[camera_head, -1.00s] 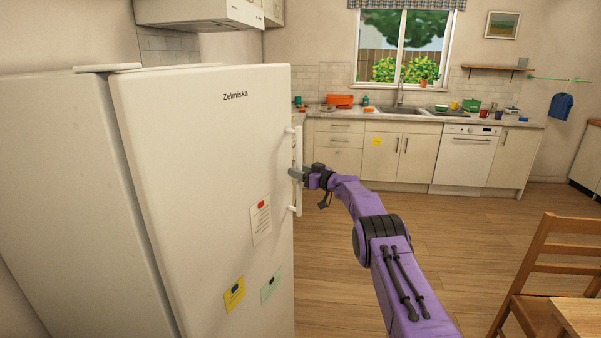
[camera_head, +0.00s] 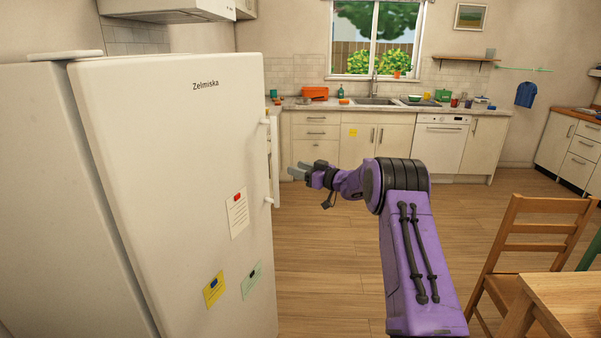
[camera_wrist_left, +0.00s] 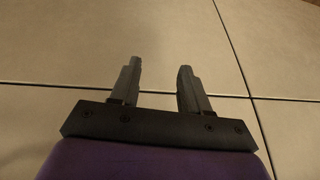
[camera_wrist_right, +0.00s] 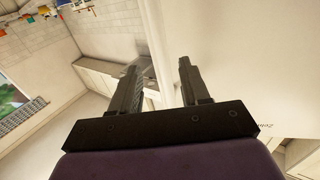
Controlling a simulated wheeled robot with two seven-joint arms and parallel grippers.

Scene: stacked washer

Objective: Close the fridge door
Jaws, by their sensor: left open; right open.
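The white fridge door (camera_head: 170,150) fills the left of the head view, upright, with its long white handle (camera_head: 273,160) on its right edge.
A wooden chair (camera_head: 530,235) and a table (camera_head: 570,300) stand at the lower right. The counter with cabinets (camera_head: 345,140) runs along the back wall.

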